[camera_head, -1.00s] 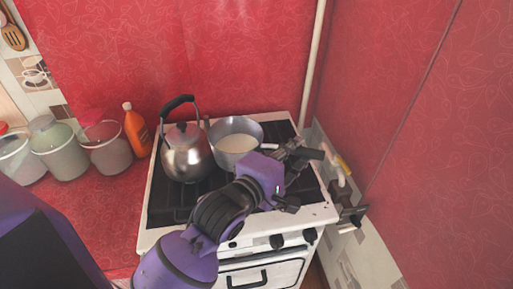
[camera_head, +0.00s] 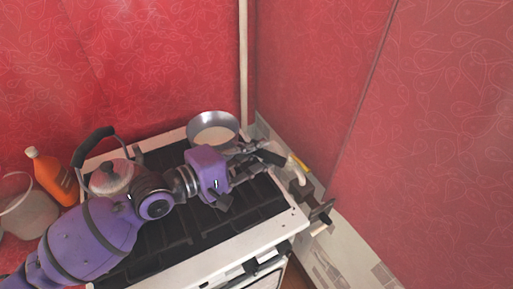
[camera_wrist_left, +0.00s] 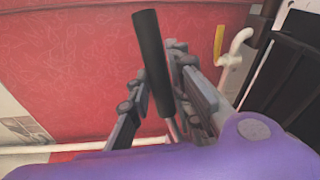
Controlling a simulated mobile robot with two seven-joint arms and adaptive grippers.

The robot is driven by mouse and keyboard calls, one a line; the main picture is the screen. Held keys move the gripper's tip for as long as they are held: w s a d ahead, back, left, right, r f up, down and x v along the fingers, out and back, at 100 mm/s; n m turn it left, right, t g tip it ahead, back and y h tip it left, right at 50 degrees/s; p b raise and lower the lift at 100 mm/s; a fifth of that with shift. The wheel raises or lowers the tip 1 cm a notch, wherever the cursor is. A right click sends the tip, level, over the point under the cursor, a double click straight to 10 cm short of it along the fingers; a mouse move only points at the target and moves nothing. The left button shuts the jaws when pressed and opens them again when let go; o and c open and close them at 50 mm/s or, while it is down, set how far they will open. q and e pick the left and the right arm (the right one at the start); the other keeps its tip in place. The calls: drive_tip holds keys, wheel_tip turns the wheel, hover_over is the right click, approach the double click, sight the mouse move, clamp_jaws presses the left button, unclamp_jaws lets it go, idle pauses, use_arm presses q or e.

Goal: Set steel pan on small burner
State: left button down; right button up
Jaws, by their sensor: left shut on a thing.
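The steel pan (camera_head: 203,119) holds a pale liquid and is at the back right of the stove in the head view. I cannot tell whether it touches the stove top. My left gripper (camera_head: 264,162) is shut on its dark handle, to the right of and nearer than the bowl, and partly hides the handle. In the left wrist view the black handle (camera_wrist_left: 153,60) stands between the fingers (camera_wrist_left: 160,100); the bowl is out of that view. The black grates (camera_head: 200,235) show at the front, but no burner stands out as the small one. My right gripper is not in view.
A steel kettle (camera_head: 112,178) stands on the stove's left, partly behind my left arm. An orange bottle (camera_head: 52,175) and a jar (camera_head: 25,212) are left of it. A white pipe (camera_head: 243,60) and red walls close in the back and right. A yellow-handled pipe (camera_head: 300,163) is at right.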

use_arm(q)
drive_tip(key=shift+f+b, duration=0.45)
drive_tip(key=shift+f, duration=0.2)
wheel_tip(320, 180, down, 5)
drive_tip(key=b, duration=0.4)
drive_tip(key=shift+r, duration=0.2)
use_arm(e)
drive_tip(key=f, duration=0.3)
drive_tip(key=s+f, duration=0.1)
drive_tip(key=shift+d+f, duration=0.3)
use_arm(q)
drive_tip(key=shift+f, duration=0.1)
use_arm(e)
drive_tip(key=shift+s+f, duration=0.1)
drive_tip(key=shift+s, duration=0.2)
